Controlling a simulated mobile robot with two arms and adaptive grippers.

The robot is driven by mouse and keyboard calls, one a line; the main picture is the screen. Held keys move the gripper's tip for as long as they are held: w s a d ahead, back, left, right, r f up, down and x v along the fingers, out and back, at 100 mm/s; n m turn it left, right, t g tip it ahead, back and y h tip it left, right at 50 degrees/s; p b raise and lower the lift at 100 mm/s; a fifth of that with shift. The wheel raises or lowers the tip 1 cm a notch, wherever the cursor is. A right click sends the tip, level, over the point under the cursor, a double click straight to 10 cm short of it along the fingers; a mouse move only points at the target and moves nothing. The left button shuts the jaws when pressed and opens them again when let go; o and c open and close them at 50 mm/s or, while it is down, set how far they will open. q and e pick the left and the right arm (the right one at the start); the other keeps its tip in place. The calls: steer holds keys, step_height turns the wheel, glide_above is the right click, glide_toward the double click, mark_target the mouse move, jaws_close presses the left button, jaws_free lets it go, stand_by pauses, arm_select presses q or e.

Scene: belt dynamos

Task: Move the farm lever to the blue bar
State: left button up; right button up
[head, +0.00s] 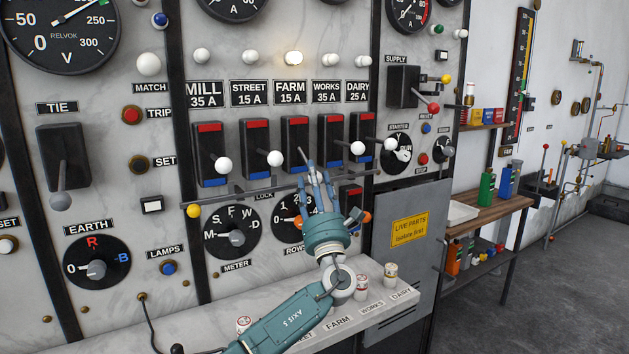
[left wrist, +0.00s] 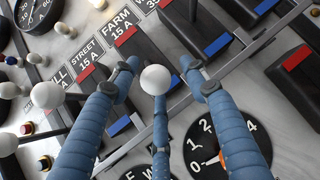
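The farm switch (head: 295,133) is a black box under the FARM label, with a red bar on top and a blue bar at its lower end. In the left wrist view, a white ball knob (left wrist: 155,80), apparently the farm lever's, sits between the spread fingers of my left gripper (left wrist: 160,72). Gaps show beside the ball; contact with the lower finger is unclear. My right gripper is out of view.
White knobs of the street (head: 275,158) and works (head: 357,148) levers flank the gripper. A lock rail (head: 240,198) with a yellow end knob (head: 193,210) runs below the switches. Rotary dials and a ledge (head: 300,325) with several fuses lie lower down.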

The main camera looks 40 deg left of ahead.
arm_select(q)
steer(key=shift+s+d, duration=0.1)
steer(key=shift+d, duration=0.15)
steer(key=v, duration=1.1)
steer(key=shift+s+d+f, duration=0.15)
steer(key=shift+s+f, duration=0.05)
steer(key=shift+f, duration=0.05)
